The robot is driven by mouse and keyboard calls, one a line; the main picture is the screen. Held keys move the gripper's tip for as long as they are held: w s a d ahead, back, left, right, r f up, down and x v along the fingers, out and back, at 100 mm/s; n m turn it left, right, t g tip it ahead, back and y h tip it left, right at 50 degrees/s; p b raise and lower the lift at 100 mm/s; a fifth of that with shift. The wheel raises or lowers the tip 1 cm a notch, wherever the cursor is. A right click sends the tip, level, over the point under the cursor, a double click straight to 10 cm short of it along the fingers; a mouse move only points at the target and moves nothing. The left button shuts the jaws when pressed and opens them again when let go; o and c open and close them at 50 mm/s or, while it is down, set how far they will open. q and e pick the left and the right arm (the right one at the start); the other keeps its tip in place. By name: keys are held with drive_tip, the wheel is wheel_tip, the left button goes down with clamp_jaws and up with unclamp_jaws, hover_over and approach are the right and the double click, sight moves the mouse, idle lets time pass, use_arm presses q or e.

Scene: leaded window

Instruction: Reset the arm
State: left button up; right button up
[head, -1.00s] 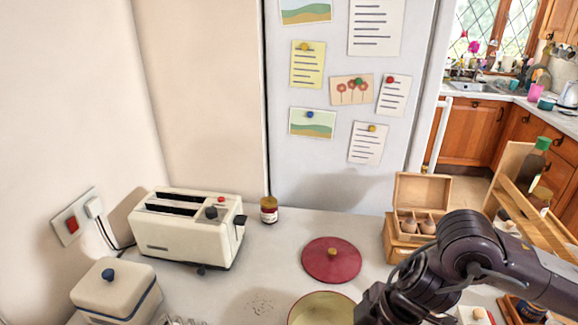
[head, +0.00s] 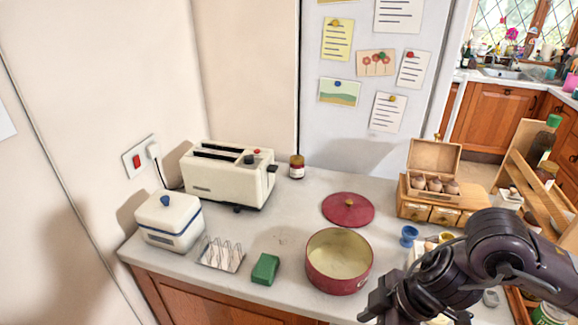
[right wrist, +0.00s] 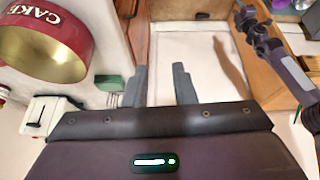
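My right arm comes in from the right in the head view, and its dark gripper (head: 376,304) is low in the picture, in front of the red pot. In the right wrist view the two grey fingers of my right gripper (right wrist: 162,84) stand apart with nothing between them. A dark arm with a small end (right wrist: 248,18) shows at the upper right of the right wrist view; it looks like my left arm, and its finger opening is too small to tell. No left arm shows in the head view.
The red pot (head: 338,268) stands open near the counter's front edge, its lid (head: 348,211) behind. A green block (head: 265,269), toast rack (head: 221,254), butter box (head: 168,220) and toaster (head: 228,178) are left. A blue egg cup (head: 409,236) and egg box (head: 430,186) are right.

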drive_tip(key=w+a+r+m+t+y, duration=0.1)
drive_tip(key=w+a+r+t+y, duration=0.15)
drive_tip(key=a, duration=0.45)
drive_tip(key=w+a+r+t+y, duration=0.2)
drive_tip(key=a+t, duration=0.2)
drive_tip(key=a, duration=0.4)
drive_tip(key=d+f+m+h, duration=0.5)
drive_tip(key=d+m+h, duration=0.25)
drive_tip(key=d, duration=0.35)
drive_tip(key=s+d+f+m+g+h, duration=0.2)
drive_tip(key=s+d+f+m+g, duration=0.3)
drive_tip(key=s+d+f, duration=0.4)
wheel_tip(320, 180, down, 30)
drive_tip(key=s+g+b, duration=0.1)
drive_tip(key=s+b, duration=0.1)
use_arm(q)
drive_tip(key=f, duration=0.1)
drive_tip(key=f+b, duration=0.1)
drive_tip(key=f, duration=0.1)
drive_tip(key=shift+s+a+f+b, duration=0.1)
drive_tip(key=shift+s+f+b, duration=0.2)
drive_tip(key=shift+f, duration=0.1)
use_arm(e)
drive_tip(key=s+d+f, duration=0.2)
drive_tip(key=s+f, duration=0.8)
drive_tip(key=s+d+f+g, duration=0.1)
drive_tip(key=s+d+f, duration=0.1)
drive_tip(key=s+f, duration=0.8)
drive_tip(key=shift+f, duration=0.65)
